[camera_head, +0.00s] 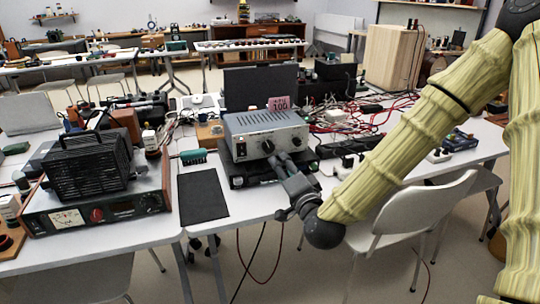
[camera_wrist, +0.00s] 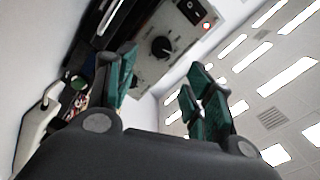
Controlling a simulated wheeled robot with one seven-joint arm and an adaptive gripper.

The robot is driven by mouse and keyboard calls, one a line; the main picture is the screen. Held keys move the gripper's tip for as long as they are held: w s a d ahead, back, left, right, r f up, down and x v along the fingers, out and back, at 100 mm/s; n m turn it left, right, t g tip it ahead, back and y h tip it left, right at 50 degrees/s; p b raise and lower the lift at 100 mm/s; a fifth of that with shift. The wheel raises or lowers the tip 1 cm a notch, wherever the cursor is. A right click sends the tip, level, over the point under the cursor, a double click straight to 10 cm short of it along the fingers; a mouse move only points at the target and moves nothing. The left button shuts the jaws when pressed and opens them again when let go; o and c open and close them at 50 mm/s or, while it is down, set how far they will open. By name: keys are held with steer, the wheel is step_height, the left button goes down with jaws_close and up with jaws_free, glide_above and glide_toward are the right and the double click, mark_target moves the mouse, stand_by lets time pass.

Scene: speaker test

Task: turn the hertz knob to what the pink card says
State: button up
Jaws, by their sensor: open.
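A grey box (camera_head: 250,128) stands on a black unit on the table, with dark knobs on its front panel. The labels are too small to read, so I cannot tell which is hertz. The pink card (camera_head: 279,103) stands upright behind the box top and shows "100". My gripper (camera_head: 279,160) is just in front of the panel. In the wrist view my gripper (camera_wrist: 162,60) is open, with a black pointer knob (camera_wrist: 162,47) beyond and between its fingertips, apparently untouched.
The black unit (camera_head: 240,180) under the box juts out below my gripper. Red cables (camera_head: 385,120) tangle to the right. A white chair (camera_head: 420,215) stands in front.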

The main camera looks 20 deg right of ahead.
mark_target(270, 148)
steer(key=w, duration=1)
steer(key=shift+w+a, duration=0.2)
steer(key=shift+w, duration=0.15)
steer(key=c, duration=1)
steer(key=shift+r+n, duration=0.1)
steer(key=shift+n, duration=0.2)
steer(key=n, duration=0.3)
steer(key=shift+n+p, duration=0.3)
steer(key=shift+p, duration=0.1)
steer(key=shift+n, duration=1.8)
